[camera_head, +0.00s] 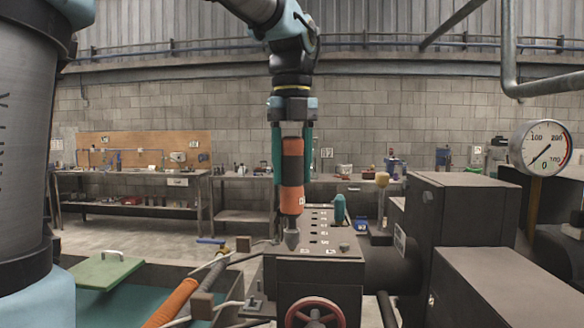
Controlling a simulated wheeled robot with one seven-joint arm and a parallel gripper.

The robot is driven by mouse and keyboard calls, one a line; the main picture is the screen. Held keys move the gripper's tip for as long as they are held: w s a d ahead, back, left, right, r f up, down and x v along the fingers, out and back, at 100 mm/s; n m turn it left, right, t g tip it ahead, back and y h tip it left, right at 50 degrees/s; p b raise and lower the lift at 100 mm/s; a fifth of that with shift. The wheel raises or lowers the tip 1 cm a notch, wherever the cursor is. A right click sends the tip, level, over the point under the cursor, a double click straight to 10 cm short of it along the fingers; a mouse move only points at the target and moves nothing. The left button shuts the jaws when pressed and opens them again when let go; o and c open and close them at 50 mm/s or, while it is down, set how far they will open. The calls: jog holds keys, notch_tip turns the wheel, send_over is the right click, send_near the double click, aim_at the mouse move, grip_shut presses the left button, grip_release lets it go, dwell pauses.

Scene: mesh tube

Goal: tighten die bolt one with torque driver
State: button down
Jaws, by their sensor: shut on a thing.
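My gripper (292,176) points straight down, its two teal fingers on either side of the torque driver. It is shut on the orange and black torque driver (292,200), which hangs upright. The driver's grey lower end (291,239) is at the front left of the dark machine block's top face (322,240). I cannot tell whether it touches the face or sits on a bolt. Die bolt one is not clearly visible and may be hidden under the driver's end. A small round bolt-like head (344,247) shows at the front right of the top face.
A red handwheel (314,314) is on the block's front. A teal-handled item (339,208) stands at its back right. Large dark housings (470,225) and a dial gauge (541,148) are at right. An orange-wrapped bar (172,303) and a green plate (104,270) lie at left.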

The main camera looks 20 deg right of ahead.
aim_at(292, 142)
jog(key=shift+f, duration=0.5)
dwell(0.4)
jog(key=shift+f+p, duration=0.3)
jog(key=shift+p, duration=0.1)
dwell(1.5)
jog(key=shift+r+p, duration=2)
jog(key=shift+r, duration=0.1)
jog(key=shift+r+p, duration=0.35)
jog(key=shift+r, duration=0.6)
